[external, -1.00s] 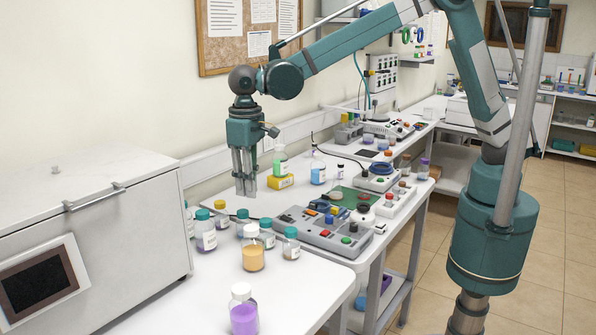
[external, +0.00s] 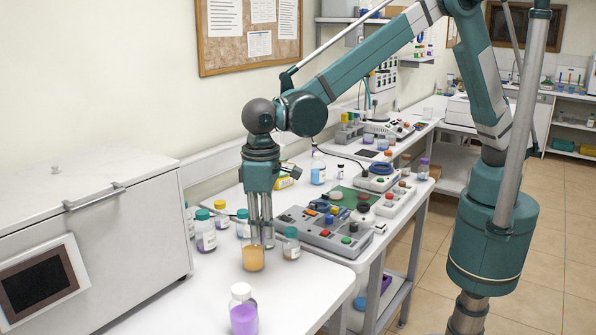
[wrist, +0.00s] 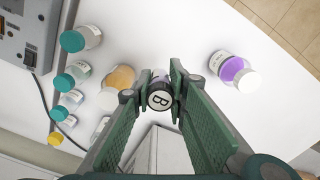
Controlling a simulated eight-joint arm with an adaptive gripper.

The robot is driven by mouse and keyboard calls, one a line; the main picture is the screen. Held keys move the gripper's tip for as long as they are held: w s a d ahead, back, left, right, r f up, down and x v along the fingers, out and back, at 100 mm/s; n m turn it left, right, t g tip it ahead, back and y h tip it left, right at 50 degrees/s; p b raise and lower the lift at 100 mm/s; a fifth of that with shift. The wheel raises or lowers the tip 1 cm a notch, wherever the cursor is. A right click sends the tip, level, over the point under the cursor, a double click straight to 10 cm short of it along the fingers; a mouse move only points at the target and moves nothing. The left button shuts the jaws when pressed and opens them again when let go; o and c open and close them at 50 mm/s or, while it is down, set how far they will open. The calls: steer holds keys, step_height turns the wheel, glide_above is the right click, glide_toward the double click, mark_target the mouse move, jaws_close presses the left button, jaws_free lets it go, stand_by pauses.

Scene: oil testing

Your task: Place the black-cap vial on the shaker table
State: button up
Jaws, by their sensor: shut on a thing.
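My gripper (external: 261,242) is low over the near bench, close to the orange bottle. In the wrist view my gripper (wrist: 160,97) is shut on a small vial (wrist: 159,100), whose dark-rimmed cap has a pale top with the letter B. The vial's body is mostly hidden below its cap, and I cannot make the vial out in the external view. Several instruments stand along the bench, including a grey unit with coloured buttons (external: 325,231) and a smaller one with a dark round top (external: 377,178). I cannot tell which is the shaker table.
The orange bottle (external: 253,259) is just beside my fingers, its cap hidden behind them. A teal-capped bottle (external: 291,244) stands to its right, others to its left. The purple bottle (external: 243,312) stands near the front. A large grey machine (external: 95,235) blocks the left.

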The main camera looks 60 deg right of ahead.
steer(key=shift+w+f, duration=0.1)
steer(key=shift+f, duration=2.5)
steer(key=shift+f, duration=3.15)
steer(key=shift+f, duration=1.85)
steer(key=shift+f, duration=0.2)
steer(key=o, duration=0.8)
steer(key=shift+r, duration=0.15)
